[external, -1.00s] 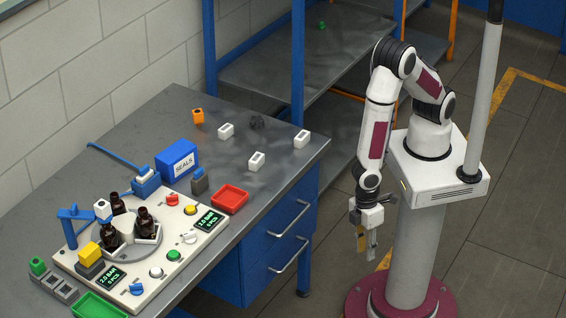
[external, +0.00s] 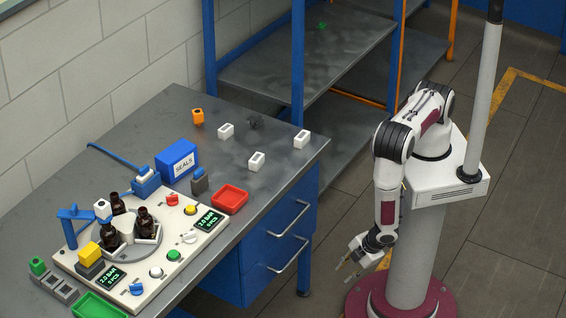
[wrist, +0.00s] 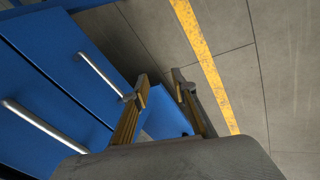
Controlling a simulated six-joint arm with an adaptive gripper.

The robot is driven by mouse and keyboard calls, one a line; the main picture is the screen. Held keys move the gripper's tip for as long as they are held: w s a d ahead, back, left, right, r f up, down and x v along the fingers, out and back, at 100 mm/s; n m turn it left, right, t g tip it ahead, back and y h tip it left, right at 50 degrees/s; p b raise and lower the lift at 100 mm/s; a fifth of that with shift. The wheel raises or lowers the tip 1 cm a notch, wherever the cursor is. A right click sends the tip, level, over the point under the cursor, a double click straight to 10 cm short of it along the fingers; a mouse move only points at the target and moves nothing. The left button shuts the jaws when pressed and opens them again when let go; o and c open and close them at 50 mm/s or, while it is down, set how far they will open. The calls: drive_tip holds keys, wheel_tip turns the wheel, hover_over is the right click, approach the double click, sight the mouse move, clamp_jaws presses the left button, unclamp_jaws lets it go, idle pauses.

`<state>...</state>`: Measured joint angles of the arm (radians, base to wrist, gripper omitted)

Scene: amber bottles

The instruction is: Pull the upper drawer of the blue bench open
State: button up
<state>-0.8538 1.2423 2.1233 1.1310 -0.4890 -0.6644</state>
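The blue bench's upper drawer (external: 268,226) is closed, its front flush with the bench. Its silver bar handle (external: 290,223) runs across the front. The lower drawer, with its own bar handle (external: 288,256), is also closed. My gripper (external: 347,272) is right of the drawer fronts, lower than the upper handle, apart from the bench and empty. In the wrist view my gripper's yellow-sided fingers (wrist: 160,92) stand apart. Two bar handles show left of them, one nearer the fingers (wrist: 100,74) and one lower left (wrist: 45,126); neither is between the fingertips.
A blue bench leg (external: 306,250) stands right of the drawers. The benchtop (external: 285,175) carries a red tray (external: 229,198), a bottle station and several small blocks. Grey shelving (external: 310,60) stands behind. The floor in front of the drawers is clear.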

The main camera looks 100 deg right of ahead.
drive_tip(key=w+d+f+t+h, duration=0.1)
drive_tip(key=d+h, duration=0.1)
drive_tip(key=d, duration=0.2)
drive_tip(key=n+t+h, duration=0.4)
drive_tip(key=t+h, duration=0.2)
approach(297, 221)
drive_tip(key=x, duration=0.3)
drive_tip(key=shift+s+d, duration=0.1)
drive_tip(key=shift+s, duration=0.05)
drive_tip(key=shift+f, duration=0.1)
drive_tip(key=shift+x, duration=3.9)
clamp_jaws()
